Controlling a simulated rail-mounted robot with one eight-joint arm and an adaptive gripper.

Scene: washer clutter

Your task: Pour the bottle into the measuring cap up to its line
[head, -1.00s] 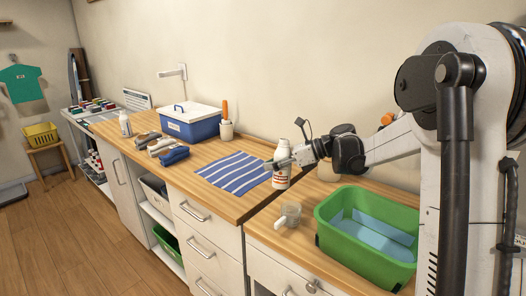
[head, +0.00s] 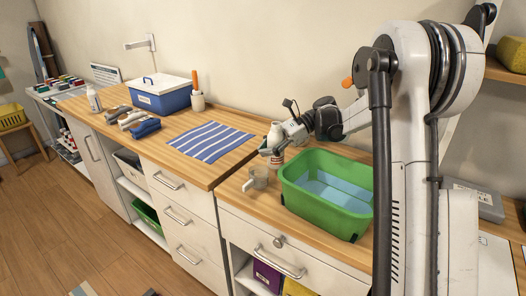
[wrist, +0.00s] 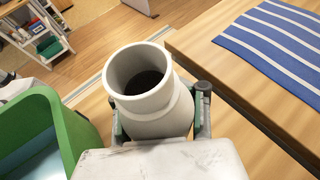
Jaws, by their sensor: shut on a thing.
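A small pale cup with a handle (head: 258,178), seemingly the measuring cap, stands on the counter just in front of the bottle. Its line and contents are too small to make out. It does not show in the wrist view.
A green tub (head: 322,213) with pale blue inside stands close right of the cup. A blue-striped mat (head: 211,141) lies to the left. A blue box with a white lid (head: 163,93) and several small items are farther left. A seam divides the counters.

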